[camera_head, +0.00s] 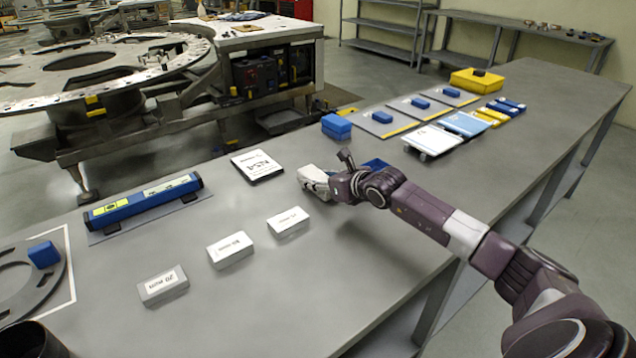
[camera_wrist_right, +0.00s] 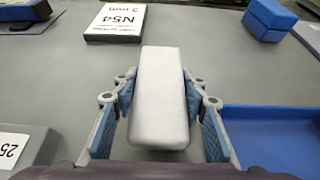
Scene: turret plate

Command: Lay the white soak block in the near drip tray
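The white soak block (camera_wrist_right: 160,95) is a plain pale block with rounded edges. It sits lengthwise between the blue-padded fingers of my right gripper (camera_wrist_right: 158,88), which look closed on its sides. In the head view my right gripper (camera_head: 326,182) is low over the table, with the white block (camera_head: 312,176) at its tips; I cannot tell whether the block touches the table. A shallow blue tray (camera_wrist_right: 270,140) lies just right of the gripper in the wrist view. In the head view its blue edge (camera_head: 376,163) shows behind my arm, mostly hidden. My left gripper is out of view.
Three labelled blocks (camera_head: 230,249) lie in front on the grey table (camera_head: 330,270). A white N54 card or box (camera_head: 257,165) and stacked blue blocks (camera_head: 336,126) are behind the gripper. Grey plates with blue blocks (camera_head: 382,118), a white tray (camera_head: 432,141) and a yellow bin (camera_head: 477,80) stand farther right.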

